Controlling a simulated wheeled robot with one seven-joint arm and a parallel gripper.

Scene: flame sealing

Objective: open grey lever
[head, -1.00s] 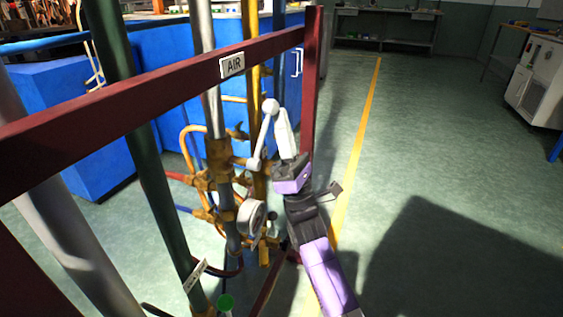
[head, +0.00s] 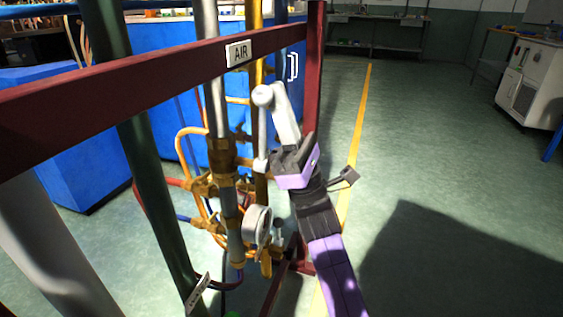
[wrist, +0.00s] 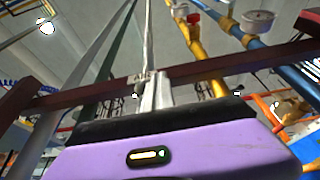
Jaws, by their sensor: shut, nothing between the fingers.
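The grey lever (head: 262,130) is a pale rod with a ball knob at its top, and it stands nearly upright beside the brass valve on the grey pipe (head: 217,110) in the head view. My gripper (head: 279,90) is shut and empty. Its light fingers are just right of the knob, very close to it; I cannot tell whether they touch. In the wrist view the gripper's fingers (wrist: 157,92) point up at the pipes, and I cannot make out the lever clearly there.
A dark red frame bar (head: 150,82) with an AIR sign (head: 239,53) crosses in front of the pipes. A round gauge (head: 257,224) sits below the lever. A dark green pipe (head: 150,170) stands at the left. Open floor (head: 450,180) lies to the right.

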